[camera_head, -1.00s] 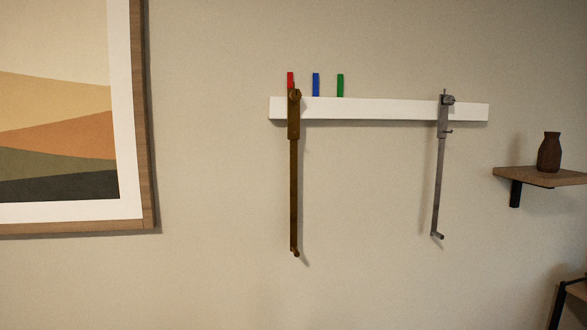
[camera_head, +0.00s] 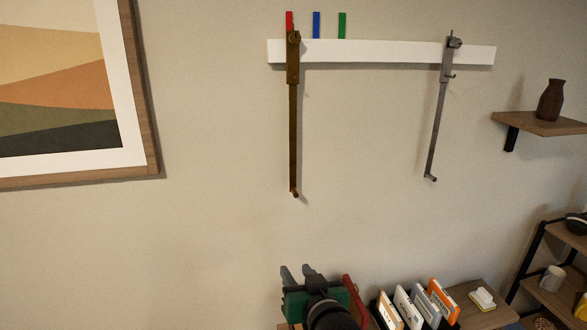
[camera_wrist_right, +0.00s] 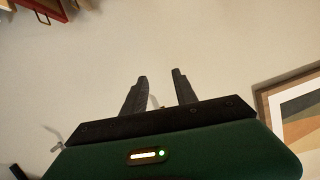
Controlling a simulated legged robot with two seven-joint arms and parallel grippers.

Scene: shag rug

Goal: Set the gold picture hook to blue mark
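The gold picture hook (camera_head: 293,110) hangs from the white rail (camera_head: 390,52), its long rod straight down, its top in line with the red mark (camera_head: 289,20). The blue mark (camera_head: 317,25) stands on the rail's upper edge, right of the red one. My right gripper (camera_head: 296,268) is low in the head view, below the gold hook's lower tip and apart from it. In the right wrist view its two fingers (camera_wrist_right: 160,76) are spread, with nothing held between them. My left gripper is not in view.
A green mark (camera_head: 342,25) stands right of the blue one. A silver hook (camera_head: 437,120) hangs at the rail's right. Books (camera_head: 403,308) stand at the lower right beside my right gripper. A framed picture (camera_head: 142,100) hangs left. The wall below the hooks is clear.

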